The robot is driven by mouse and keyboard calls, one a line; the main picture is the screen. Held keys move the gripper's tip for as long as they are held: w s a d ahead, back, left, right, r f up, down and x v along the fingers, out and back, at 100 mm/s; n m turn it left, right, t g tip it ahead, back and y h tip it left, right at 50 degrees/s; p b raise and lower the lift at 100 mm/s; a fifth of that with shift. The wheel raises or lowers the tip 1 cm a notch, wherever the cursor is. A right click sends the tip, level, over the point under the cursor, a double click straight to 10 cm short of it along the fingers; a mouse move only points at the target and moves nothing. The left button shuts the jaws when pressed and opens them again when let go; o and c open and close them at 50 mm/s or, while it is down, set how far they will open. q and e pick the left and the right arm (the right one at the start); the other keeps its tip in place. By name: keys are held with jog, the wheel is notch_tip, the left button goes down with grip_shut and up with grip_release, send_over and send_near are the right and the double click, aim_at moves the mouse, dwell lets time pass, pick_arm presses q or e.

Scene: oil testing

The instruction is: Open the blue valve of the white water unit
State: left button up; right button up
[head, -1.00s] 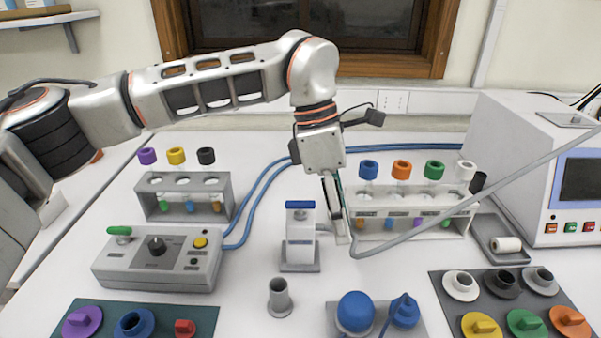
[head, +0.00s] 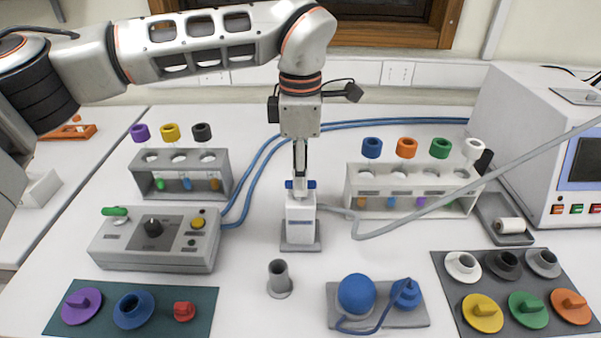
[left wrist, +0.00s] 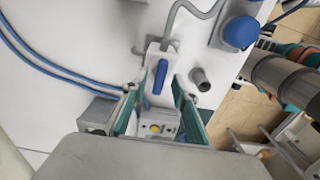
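The white water unit (head: 300,222) stands upright on a grey base near the middle of the table. Its blue valve (head: 311,184) is a lever on top that runs left to right in the head view, with an end showing on each side of my gripper. My left gripper (head: 299,188) points straight down at the valve. In the left wrist view my left gripper (left wrist: 160,88) is open, with one finger on each side of the blue valve (left wrist: 160,77) and visible gaps between. The middle of the lever is hidden in the head view.
A grey control box (head: 156,240) stands to the left and a tube rack (head: 410,204) to the right. A grey hollow cylinder (head: 279,279) and a grey plate (head: 407,320) with blue bulbs are in front. A grey hose runs right from the unit.

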pick_arm(q)
jog(key=shift+f, duration=0.1)
pick_arm(e)
jog(key=shift+w+r, duration=0.15)
jog(key=shift+r, duration=0.1)
pick_arm(q)
grip_shut()
